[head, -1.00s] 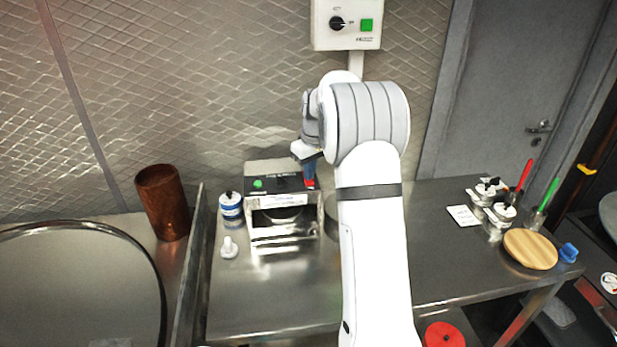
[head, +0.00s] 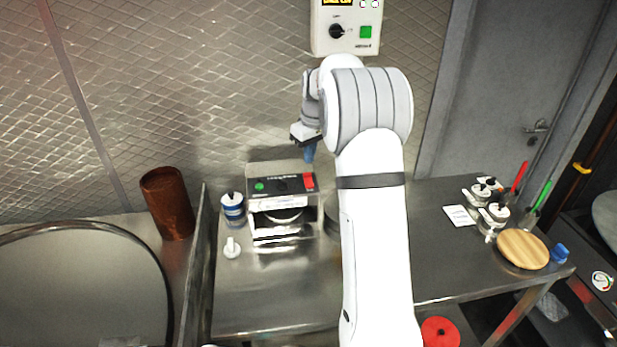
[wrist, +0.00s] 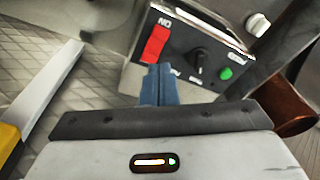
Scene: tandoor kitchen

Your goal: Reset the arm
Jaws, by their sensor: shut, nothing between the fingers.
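My gripper (head: 309,153) hangs above the back right of a small steel machine on the counter, apart from it. In the wrist view its blue fingers (wrist: 159,84) are together with nothing between them. The machine (head: 283,226) has a black panel with a green button (head: 259,187), a dark knob and a red switch (head: 309,181). In the wrist view the red switch (wrist: 156,44), the knob (wrist: 198,55) and the green button (wrist: 226,73) show just beyond the fingertips. My arm hides part of the counter and wall.
A blue-and-white jar (head: 233,210) and a small white item (head: 232,248) stand left of the machine. A wooden board (head: 522,249) and several jars are at right. A control box (head: 346,28) is on the wall.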

